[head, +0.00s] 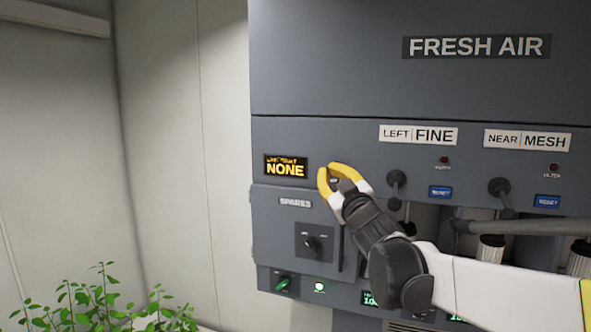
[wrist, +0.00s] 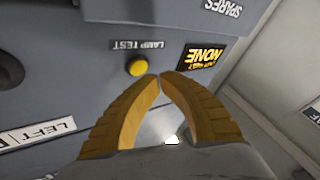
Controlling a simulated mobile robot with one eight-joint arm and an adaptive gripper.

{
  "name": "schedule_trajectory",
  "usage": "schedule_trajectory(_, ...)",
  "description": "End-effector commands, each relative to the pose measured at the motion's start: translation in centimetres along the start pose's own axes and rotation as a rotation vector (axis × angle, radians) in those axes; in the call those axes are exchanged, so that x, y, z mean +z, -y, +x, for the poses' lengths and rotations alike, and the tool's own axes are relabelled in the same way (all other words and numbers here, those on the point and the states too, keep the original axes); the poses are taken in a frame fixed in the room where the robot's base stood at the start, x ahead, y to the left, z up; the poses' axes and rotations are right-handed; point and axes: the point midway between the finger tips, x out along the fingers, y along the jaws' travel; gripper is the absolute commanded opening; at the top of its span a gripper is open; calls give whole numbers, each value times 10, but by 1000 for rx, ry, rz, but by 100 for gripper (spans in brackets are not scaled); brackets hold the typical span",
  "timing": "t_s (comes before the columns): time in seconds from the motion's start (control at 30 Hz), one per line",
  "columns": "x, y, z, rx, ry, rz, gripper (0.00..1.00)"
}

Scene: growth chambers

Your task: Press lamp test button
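The lamp test button is a round yellow button (wrist: 137,67) on the grey panel, under a small dark "LAMP TEST" label (wrist: 137,45) that reads upside down in the wrist view. My gripper (wrist: 160,75) has yellow fingers with their tips together and nothing between them. The tips are just right of the button in the wrist view, and whether they touch the panel cannot be told. In the head view my gripper (head: 328,168) is in front of the panel, right of the "NONE" display (head: 286,167). It hides the button there.
Below the display is a "SPARES" panel with a black knob (head: 312,243). Right of my gripper are black levers (head: 396,180) and blue reset buttons (head: 440,192). A green switch (head: 282,283) sits lower down. Green plants (head: 90,305) stand at lower left.

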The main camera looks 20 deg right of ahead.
Motion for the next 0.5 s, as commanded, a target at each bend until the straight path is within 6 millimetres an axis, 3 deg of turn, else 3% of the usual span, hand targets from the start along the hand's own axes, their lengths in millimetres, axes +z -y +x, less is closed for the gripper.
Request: schedule_trajectory(0.5,-18,18,-33,-1,0,0,0)
